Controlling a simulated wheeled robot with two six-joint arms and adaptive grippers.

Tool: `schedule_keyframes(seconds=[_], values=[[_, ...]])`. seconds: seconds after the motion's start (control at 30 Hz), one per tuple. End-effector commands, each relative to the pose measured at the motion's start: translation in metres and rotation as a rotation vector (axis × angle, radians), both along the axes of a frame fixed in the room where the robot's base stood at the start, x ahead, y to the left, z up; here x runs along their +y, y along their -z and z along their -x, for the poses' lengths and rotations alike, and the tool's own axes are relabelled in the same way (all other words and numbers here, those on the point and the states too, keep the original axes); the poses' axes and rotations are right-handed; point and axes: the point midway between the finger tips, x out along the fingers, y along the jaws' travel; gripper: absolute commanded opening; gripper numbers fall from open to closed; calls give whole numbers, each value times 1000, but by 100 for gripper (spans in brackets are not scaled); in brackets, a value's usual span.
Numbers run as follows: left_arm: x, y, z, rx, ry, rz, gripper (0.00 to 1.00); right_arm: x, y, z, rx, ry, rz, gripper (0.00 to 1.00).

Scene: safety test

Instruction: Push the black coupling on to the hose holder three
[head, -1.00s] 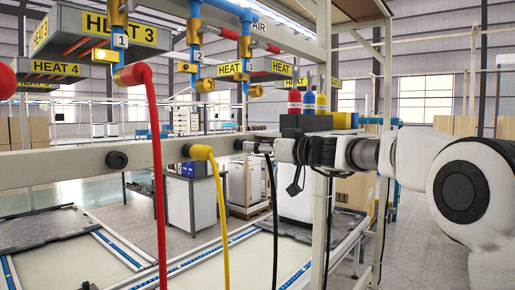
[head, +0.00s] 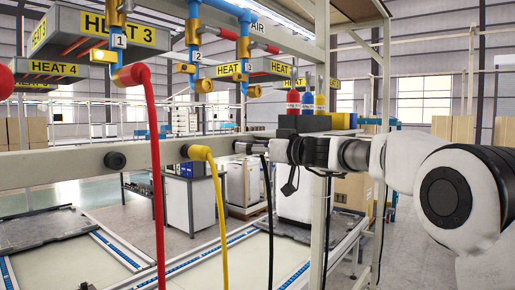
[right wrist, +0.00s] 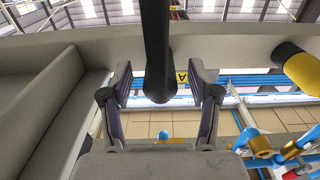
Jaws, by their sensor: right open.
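The black coupling (right wrist: 160,82) with its black hose (head: 268,210) is at the right part of the grey rail (head: 60,167). In the right wrist view it sits between the two fingers, with a gap on either side. My right gripper (head: 246,147) is open around it, reaching in from the right along the rail; it also shows in the right wrist view (right wrist: 160,92). The gripper hides the holder behind the coupling, so I cannot tell how far the coupling is seated. My left gripper is out of view.
A yellow hose (head: 216,195) and a red hose (head: 156,160) hang to the left. Brass valves (head: 203,86) hang above. A grey upright post (head: 320,220) stands close to my right arm.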

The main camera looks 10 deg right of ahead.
Motion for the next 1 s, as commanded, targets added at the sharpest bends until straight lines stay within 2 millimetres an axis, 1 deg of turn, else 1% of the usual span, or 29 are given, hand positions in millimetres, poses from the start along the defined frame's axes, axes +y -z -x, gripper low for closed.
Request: schedule_keyframes(seconds=[0.07,0.17,0.5,0.6,0.73,1.0], values=[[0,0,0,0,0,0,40,-4,-1,4,0,1,-1,61],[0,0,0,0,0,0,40,-13,-1,15,0,2,-2,61],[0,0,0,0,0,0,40,-60,-1,76,-2,0,-4,61],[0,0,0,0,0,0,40,-69,-1,87,-1,1,-3,61],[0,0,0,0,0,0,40,-73,0,94,-1,0,-1,61],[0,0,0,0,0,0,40,-73,0,94,-1,0,-1,61]])
